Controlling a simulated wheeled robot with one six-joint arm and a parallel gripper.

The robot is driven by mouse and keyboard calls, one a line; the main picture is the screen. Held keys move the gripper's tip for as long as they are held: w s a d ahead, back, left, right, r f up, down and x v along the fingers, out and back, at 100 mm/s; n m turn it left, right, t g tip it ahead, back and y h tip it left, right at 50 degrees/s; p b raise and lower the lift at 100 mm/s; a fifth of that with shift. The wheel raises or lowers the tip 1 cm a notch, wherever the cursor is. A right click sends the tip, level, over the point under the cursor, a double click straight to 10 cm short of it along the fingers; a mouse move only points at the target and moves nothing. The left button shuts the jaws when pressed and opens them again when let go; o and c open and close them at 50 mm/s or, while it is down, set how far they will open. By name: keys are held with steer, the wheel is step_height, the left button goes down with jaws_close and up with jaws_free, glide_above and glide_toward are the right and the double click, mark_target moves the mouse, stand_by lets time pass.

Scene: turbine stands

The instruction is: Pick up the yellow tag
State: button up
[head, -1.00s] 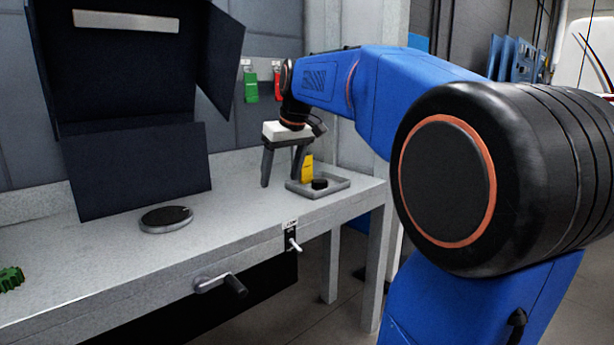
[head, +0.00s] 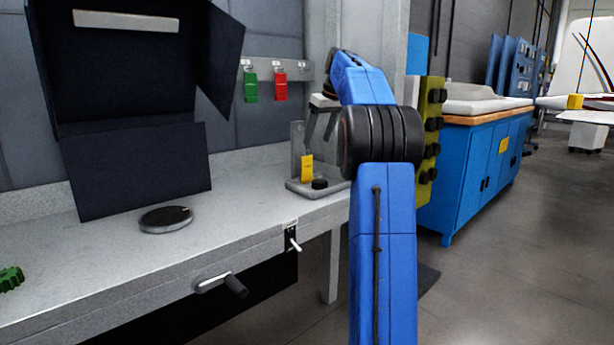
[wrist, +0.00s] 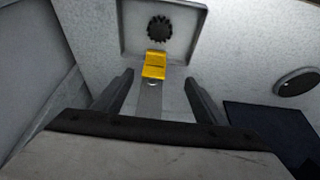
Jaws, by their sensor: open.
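The yellow tag (head: 307,168) hangs upright against a small grey post on a shallow grey tray (head: 334,191) at the right end of the bench. In the wrist view the yellow tag (wrist: 154,65) lies ahead of my fingers, a little above the gap between them. My gripper (wrist: 160,80) is open and empty, with a finger to each side of the tag's line and apart from it. In the head view my gripper (head: 318,125) is partly hidden behind my arm, above and beside the tag.
A black knob (head: 320,184) sits in the tray close to the tag. A green tag (head: 251,86) and a red tag (head: 280,86) hang on the wall rail behind. A round dark disc (head: 166,218) lies on the bench, whose middle is mostly clear.

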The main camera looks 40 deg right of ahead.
glide_toward(308, 178)
steer(key=x, duration=0.2)
steer(key=shift+w+a+f, duration=0.1)
steer(key=shift+w+f, duration=0.1)
steer(key=shift+w, duration=0.2)
steer(key=shift+s+x, duration=0.15)
steer(key=shift+x, duration=1.3)
steer(key=shift+s+x, duration=0.1)
steer(key=shift+x, duration=1.3)
steer(key=shift+f, duration=0.1)
jaws_close()
step_height(308, 178, up, 10)
